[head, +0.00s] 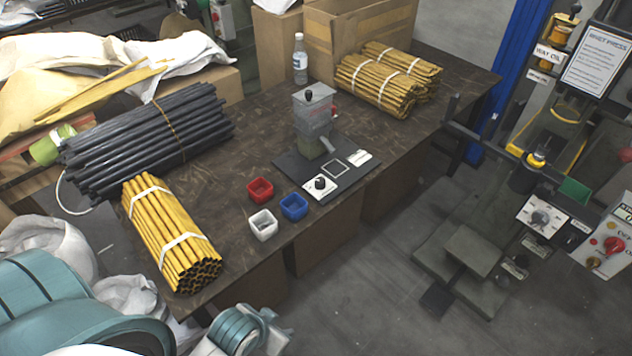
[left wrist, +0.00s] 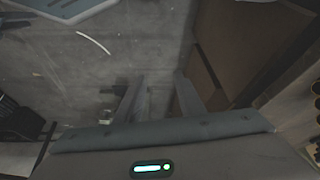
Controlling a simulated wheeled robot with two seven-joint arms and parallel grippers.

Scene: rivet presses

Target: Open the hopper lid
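The hopper (head: 313,125) is a grey box-shaped unit on a dark base plate (head: 291,165), near the middle of the table in the head view. Its flat grey lid (head: 318,97) has a black knob (head: 309,94) and lies shut on top. My left arm's teal and grey wrist part shows at the bottom edge of the head view, in front of the table and well away from the hopper. In the left wrist view my left gripper (left wrist: 160,88) has its two fingers apart with nothing between them. The hopper is not in that view. My right gripper is not in view.
Red (head: 260,190), white (head: 263,224) and blue (head: 293,206) bins stand left of the base plate. Yellow (head: 170,235) and black (head: 150,140) rod bundles lie at left. A bottle (head: 300,60) stands behind the hopper. A rivet press (head: 540,160) stands right of the table.

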